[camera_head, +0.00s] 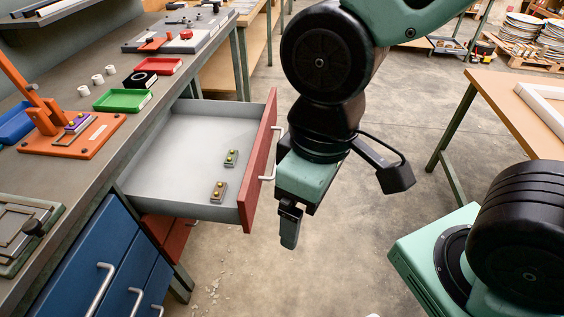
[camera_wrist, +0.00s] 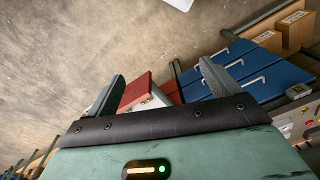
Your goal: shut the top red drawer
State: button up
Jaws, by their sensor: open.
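The top red drawer (camera_head: 259,164) stands pulled far out from under the bench in the head view. Its inside is grey, and two small parts (camera_head: 219,190) with yellowish studs lie in it. A light handle (camera_head: 270,166) is on its red front. My gripper (camera_head: 289,228) points down just to the right of the drawer front, apart from it as far as I can tell. In the wrist view my gripper (camera_wrist: 160,85) has its two fingers spread with nothing held, and the red drawer front (camera_wrist: 137,91) shows between them.
Blue drawers (camera_head: 95,270) with light handles are below left, and a lower red drawer (camera_head: 170,235) is under the open one. The bench top (camera_head: 75,190) carries a green tray (camera_head: 124,100), a red tray (camera_head: 158,66) and an orange fixture (camera_head: 75,137). Floor right of the drawer is clear.

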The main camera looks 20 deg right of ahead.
aim_at(175, 172)
jog(key=i+u, duration=0.15)
jog(key=i, duration=0.7)
